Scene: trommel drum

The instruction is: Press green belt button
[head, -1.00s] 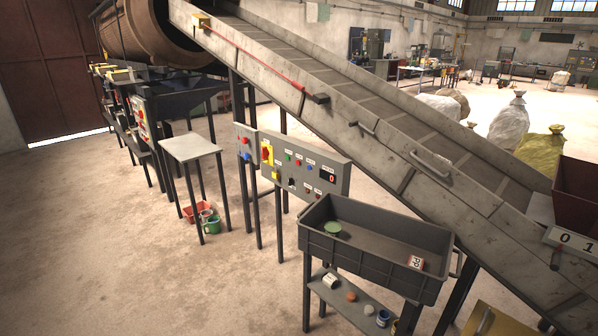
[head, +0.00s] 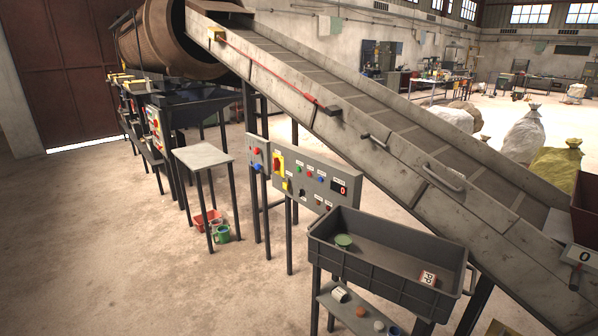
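A grey control panel (head: 312,184) stands on posts beside the inclined conveyor belt (head: 400,133). It carries a small green button (head: 298,170) near its upper middle, with red and blue buttons beside it, a yellow and red switch at its left end and a dark display with a red digit at its right. A smaller grey box (head: 258,155) with a red and a blue button is mounted just left of the panel. Neither of my grippers shows in the head view.
A small table (head: 203,157) stands left of the panel. The concrete floor in front is open.

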